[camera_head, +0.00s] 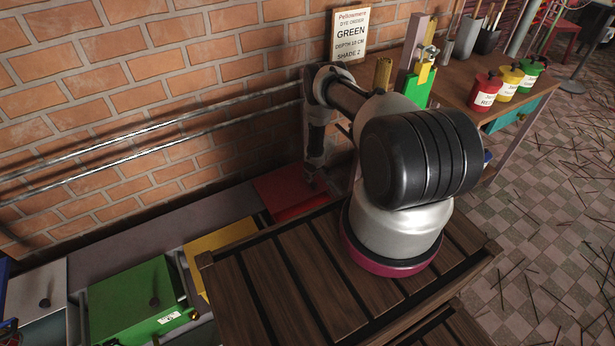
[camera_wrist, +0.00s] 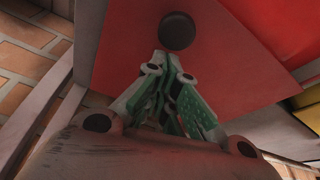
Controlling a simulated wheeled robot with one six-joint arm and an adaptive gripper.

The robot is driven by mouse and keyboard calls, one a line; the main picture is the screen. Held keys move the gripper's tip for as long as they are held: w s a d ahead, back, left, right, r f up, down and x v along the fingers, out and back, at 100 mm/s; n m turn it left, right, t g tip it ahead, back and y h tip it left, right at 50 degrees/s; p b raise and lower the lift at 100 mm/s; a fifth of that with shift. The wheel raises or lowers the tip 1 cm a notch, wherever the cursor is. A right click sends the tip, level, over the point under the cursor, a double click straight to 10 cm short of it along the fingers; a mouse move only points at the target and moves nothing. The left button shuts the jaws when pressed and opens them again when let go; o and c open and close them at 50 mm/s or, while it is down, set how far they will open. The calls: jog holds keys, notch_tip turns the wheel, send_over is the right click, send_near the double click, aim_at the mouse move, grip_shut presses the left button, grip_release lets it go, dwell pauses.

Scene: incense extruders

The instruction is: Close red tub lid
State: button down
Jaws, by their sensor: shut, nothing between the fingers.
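The red tub lid (camera_head: 278,186) is against the brick wall, left of my arm, with the brighter red tub front (camera_head: 300,209) below it. In the wrist view the red lid (camera_wrist: 125,50) fills the upper middle, with a dark round knob (camera_wrist: 177,31) on it. My gripper (camera_head: 312,183) is low over the lid's right side. Its green-padded fingers (camera_wrist: 168,68) are together and empty, their tips close to the knob. I cannot tell whether they touch the lid or whether it lies fully flat.
A yellow tub (camera_head: 222,243) and a green tub (camera_head: 130,299) stand left of the red one. My wooden deck (camera_head: 280,285) is in front. A workbench (camera_head: 455,92) with red, yellow and green pots is at the right. Metal pipes (camera_head: 150,133) run along the wall.

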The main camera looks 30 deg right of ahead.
jog(key=s, duration=1.9)
jog(key=shift+s+d, duration=0.25)
jog(key=shift+d, duration=0.05)
jog(key=shift+s, duration=0.1)
